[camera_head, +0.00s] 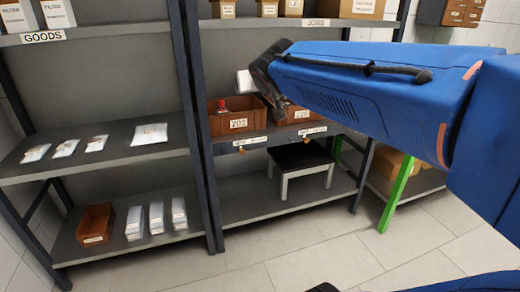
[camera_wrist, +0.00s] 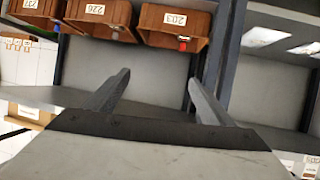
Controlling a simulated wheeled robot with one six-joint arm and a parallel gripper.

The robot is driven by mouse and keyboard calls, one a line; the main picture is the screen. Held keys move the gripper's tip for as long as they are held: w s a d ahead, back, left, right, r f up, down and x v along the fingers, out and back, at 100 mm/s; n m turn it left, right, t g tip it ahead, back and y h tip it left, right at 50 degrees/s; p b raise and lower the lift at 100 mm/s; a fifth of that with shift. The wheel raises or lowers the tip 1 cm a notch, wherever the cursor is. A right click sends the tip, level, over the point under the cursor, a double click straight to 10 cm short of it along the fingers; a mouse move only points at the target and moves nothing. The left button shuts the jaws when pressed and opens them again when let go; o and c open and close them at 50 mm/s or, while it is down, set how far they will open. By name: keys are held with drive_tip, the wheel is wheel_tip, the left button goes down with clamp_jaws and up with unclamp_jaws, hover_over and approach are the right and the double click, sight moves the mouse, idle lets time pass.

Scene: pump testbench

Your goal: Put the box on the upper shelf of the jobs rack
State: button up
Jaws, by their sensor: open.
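The jobs rack (camera_head: 316,22) stands mid-picture in the head view, with its name label on the upper shelf edge. A large cardboard box (camera_head: 360,8) sits at the right of that upper shelf, cut off by the picture's top. Several small cardboard boxes (camera_head: 226,9) stand left of it. I cannot tell which box the task means. My gripper (camera_wrist: 159,77) is open, with nothing between its fingers in the wrist view. In the head view, its pale end (camera_head: 244,82) is in front of the rack, above the bins; its fingers are not clear there.
Brown bins, including 203 (camera_head: 238,116) and 226 (camera_head: 292,114), stand on the rack's middle shelf. A dark stool (camera_head: 300,158) is below. The goods rack (camera_head: 110,140) at left holds packets and a bin. A green post (camera_head: 398,193) stands at right. The front floor is clear.

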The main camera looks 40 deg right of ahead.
drive_tip(key=s+a+f+n+g+y, duration=0.2)
drive_tip(key=s+a+f, duration=0.5)
drive_tip(key=s+f, duration=0.4)
drive_tip(key=s+a+f+n+g+y, duration=0.2)
drive_tip(key=s+a+f+g, duration=0.3)
drive_tip(key=s+f, duration=0.6)
wheel_tip(320, 180, down, 3)
drive_tip(key=shift+a+r+y, duration=0.2)
drive_tip(key=shift+a+y, duration=0.5)
drive_tip(key=shift+a, duration=0.5)
